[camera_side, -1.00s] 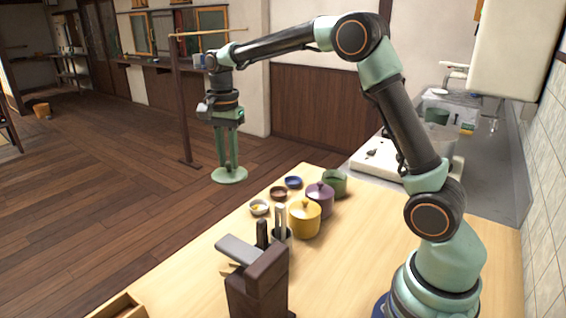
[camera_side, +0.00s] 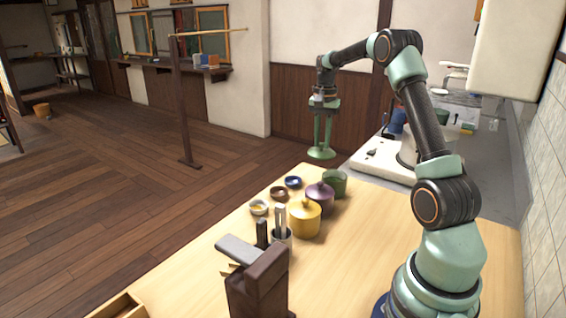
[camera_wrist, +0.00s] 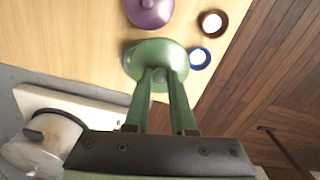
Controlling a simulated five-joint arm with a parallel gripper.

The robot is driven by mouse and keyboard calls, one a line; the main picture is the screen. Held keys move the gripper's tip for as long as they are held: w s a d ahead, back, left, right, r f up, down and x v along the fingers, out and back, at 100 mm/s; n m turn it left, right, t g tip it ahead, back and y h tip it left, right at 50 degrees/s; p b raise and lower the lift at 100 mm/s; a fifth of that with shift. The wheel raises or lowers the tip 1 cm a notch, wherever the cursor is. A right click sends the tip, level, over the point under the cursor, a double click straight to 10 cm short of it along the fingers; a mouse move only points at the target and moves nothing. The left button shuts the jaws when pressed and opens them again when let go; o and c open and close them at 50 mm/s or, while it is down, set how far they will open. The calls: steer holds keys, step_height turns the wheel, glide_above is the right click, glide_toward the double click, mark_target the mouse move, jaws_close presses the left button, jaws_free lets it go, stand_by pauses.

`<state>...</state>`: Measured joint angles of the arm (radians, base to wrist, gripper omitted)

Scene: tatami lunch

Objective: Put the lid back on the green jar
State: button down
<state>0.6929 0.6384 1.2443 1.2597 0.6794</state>
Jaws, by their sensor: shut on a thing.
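The green jar (camera_side: 335,184) stands open at the far end of the light wooden table. My gripper (camera_side: 321,146) is shut on the green lid (camera_side: 321,154) and holds it in the air, level, above and a little left of the jar in the side view. In the wrist view my gripper (camera_wrist: 163,74) points away from the camera with the lid (camera_wrist: 150,50) at its fingertips. There the lid hides most or all of the jar, so I cannot tell how well the two line up.
A purple lidded jar (camera_side: 320,199) stands beside the green jar, then a yellow lidded jar (camera_side: 304,218). A white stove (camera_side: 380,163) lies behind on the right. Air around the lid is clear.

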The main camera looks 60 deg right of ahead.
steer(key=s+d+f, duration=0.3)
steer(key=d+f, duration=0.1)
steer(key=f, duration=0.3)
steer(key=shift+s+f, duration=0.15)
steer(key=shift+f, duration=0.05)
stand_by(0.4)
steer(key=shift+f, duration=0.15)
stand_by(2.0)
steer(key=c, duration=0.7)
jaws_free()
steer(key=o, duration=0.5)
